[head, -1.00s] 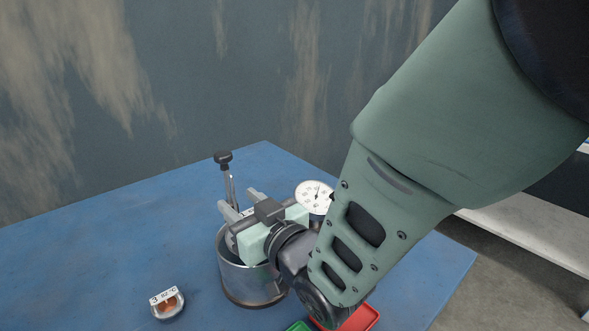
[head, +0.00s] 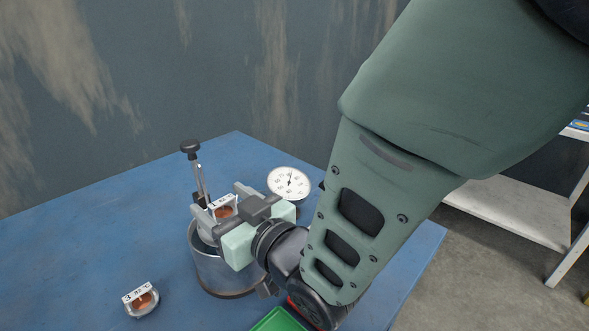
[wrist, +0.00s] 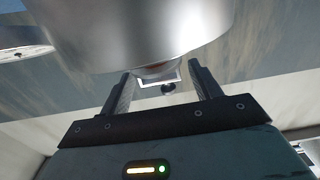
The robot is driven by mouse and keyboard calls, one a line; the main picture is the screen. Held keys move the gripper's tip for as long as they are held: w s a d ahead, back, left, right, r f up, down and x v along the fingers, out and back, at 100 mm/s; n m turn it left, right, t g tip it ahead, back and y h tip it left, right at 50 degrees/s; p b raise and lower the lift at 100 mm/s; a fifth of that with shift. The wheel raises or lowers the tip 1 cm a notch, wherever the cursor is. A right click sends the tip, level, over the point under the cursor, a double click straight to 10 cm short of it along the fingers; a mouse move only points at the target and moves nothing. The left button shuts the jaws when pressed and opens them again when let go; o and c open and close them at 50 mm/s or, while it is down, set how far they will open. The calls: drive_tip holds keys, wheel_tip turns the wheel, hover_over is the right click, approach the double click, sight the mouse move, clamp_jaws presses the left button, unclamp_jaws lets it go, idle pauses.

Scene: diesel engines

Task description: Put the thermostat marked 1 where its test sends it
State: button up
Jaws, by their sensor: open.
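The thermostat marked 1 (head: 223,209), with a copper-coloured body and a white tag, shows at the mouth of the metal pot (head: 222,272). My gripper (head: 220,202) is open, its two fingers on either side of the thermostat; I cannot tell whether they touch it. In the wrist view the open fingers (wrist: 163,85) have a pale tag frame (wrist: 151,79) between them, below the pot's shiny wall (wrist: 135,30). A round dial (head: 289,183) stands behind the pot, its needle pointing nearly straight up. Parts of a green tray (head: 278,320) and a red tray show beside my wrist.
Another thermostat, tagged 3 (head: 142,300), lies on the blue table (head: 90,240) at front left. A lever with a black knob (head: 190,147) rises behind the pot. The table's left side is clear. A pale shelf (head: 510,212) stands at right.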

drive_tip(key=p+v, duration=0.1)
drive_tip(key=v, duration=0.6)
drive_tip(key=p, duration=0.4)
drive_tip(key=shift+s+d+r, duration=0.15)
drive_tip(key=shift+s+d, duration=0.05)
drive_tip(key=shift+s, duration=0.05)
drive_tip(key=p+v, duration=0.6)
drive_tip(key=p, duration=0.5)
drive_tip(key=shift+d+f, duration=0.25)
drive_tip(key=shift+s, duration=0.1)
